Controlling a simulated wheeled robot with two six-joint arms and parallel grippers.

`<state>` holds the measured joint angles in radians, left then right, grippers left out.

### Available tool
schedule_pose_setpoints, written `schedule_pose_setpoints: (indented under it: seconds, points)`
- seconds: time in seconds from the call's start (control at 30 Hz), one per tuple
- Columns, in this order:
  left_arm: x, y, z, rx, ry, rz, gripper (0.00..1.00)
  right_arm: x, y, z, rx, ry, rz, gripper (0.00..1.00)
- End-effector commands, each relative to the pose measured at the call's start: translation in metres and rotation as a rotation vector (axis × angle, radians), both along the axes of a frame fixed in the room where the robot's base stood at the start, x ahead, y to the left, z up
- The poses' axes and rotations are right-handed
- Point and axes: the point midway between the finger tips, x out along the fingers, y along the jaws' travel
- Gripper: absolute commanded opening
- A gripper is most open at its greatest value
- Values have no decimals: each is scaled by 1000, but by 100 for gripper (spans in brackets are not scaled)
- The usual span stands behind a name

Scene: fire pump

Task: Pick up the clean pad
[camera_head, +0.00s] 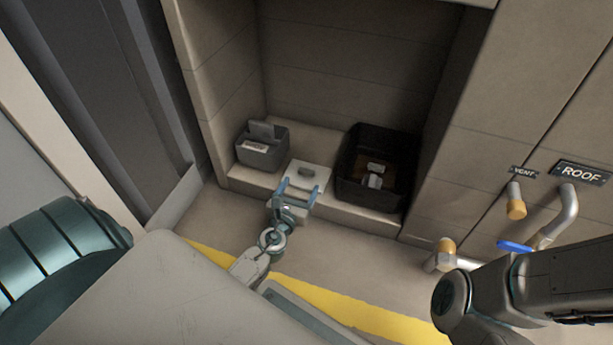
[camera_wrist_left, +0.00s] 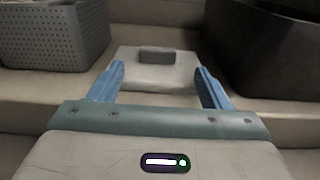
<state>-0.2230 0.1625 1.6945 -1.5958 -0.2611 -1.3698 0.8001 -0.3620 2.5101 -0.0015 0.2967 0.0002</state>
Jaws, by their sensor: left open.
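A small dark grey pad (camera_head: 306,172) lies on top of a pale block (camera_head: 321,175) on the ledge, between the basket and the crate. In the left wrist view the pad (camera_wrist_left: 157,55) shows ahead, on the pale block (camera_wrist_left: 130,71). I cannot tell for sure that it is the clean pad. My left gripper (camera_head: 300,189) is open and points at the pale block. In the left wrist view its blue fingers (camera_wrist_left: 160,72) are spread wide, with nothing held between them; the pad appears beyond the tips. My right gripper is not in view.
A grey perforated basket (camera_head: 257,156) with pale items inside stands on the ledge to the left. A black crate (camera_head: 349,180) with small items stands to the right. Pipes (camera_head: 563,215) and a blue valve handle (camera_head: 515,246) stick out at the right wall.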

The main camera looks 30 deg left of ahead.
Motion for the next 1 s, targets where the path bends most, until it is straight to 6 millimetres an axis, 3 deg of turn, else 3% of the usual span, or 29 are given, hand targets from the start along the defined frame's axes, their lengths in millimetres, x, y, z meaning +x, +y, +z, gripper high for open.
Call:
schedule_pose_setpoints:
  seconds: [0.4, 0.67, 0.9, 0.93, 1.0]
  points:
    - [48, 15, 2, -2, -1, -1, 71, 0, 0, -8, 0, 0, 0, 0]
    - [51, 16, 2, -2, 0, -1, 71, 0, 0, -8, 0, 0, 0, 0]
    - [51, 16, 2, -3, -1, -1, 28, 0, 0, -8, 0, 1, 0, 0]
    - [51, 16, 2, -3, -1, -1, 23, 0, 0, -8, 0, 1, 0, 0]
    - [51, 16, 2, -3, -1, -1, 23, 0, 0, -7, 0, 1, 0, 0]
